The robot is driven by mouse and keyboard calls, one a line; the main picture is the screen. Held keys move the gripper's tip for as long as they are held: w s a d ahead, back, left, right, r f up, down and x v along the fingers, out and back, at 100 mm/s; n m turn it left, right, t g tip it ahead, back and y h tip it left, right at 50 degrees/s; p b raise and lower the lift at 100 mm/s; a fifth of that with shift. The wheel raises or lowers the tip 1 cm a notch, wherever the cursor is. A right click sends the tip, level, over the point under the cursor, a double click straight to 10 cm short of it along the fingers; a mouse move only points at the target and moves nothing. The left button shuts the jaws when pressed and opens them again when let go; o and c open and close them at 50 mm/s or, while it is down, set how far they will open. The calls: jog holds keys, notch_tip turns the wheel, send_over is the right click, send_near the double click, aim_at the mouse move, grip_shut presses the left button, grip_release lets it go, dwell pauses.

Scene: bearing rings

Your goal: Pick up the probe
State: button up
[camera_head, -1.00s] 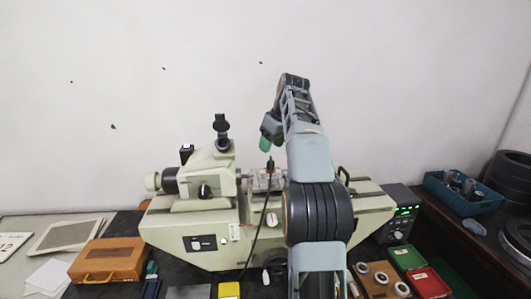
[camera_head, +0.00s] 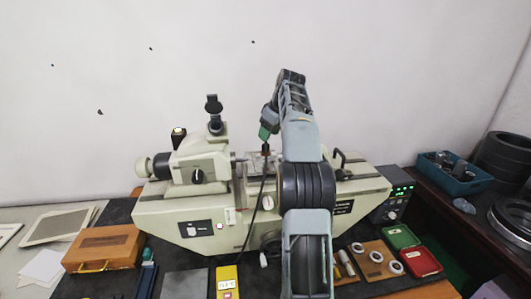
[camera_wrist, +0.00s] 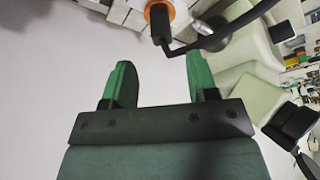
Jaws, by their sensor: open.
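The probe is a black, upright, slim body with a black cable, standing on the pale measuring machine (camera_head: 215,233). Its top (camera_head: 266,149) shows just below my gripper in the head view. In the wrist view the probe (camera_wrist: 159,22) is at the top, with an orange ring around it and the cable leaving to the right. My gripper (camera_wrist: 157,65) has two green fingers, spread apart with nothing between them. The probe lies beyond the fingertips, roughly in line with the gap. In the head view my gripper (camera_head: 264,132) is seen side-on, so its gap is hidden.
An eyepiece head (camera_head: 200,165) stands left of the probe. The cable (camera_head: 259,208) hangs down the machine's front. A wooden case (camera_head: 103,248), a yellow meter (camera_head: 228,281), a board with rings (camera_head: 377,260), and green (camera_head: 401,237) and red (camera_head: 421,261) trays lie around the machine.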

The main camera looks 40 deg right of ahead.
aim_at(266, 144)
jog(key=x, duration=0.3)
jog(key=shift+s+a+f, duration=0.15)
jog(key=shift+s+f, duration=0.15)
jog(key=shift+f, duration=0.15)
jog(key=shift+x, duration=0.8)
jog(key=shift+c, duration=0.4)
grip_shut()
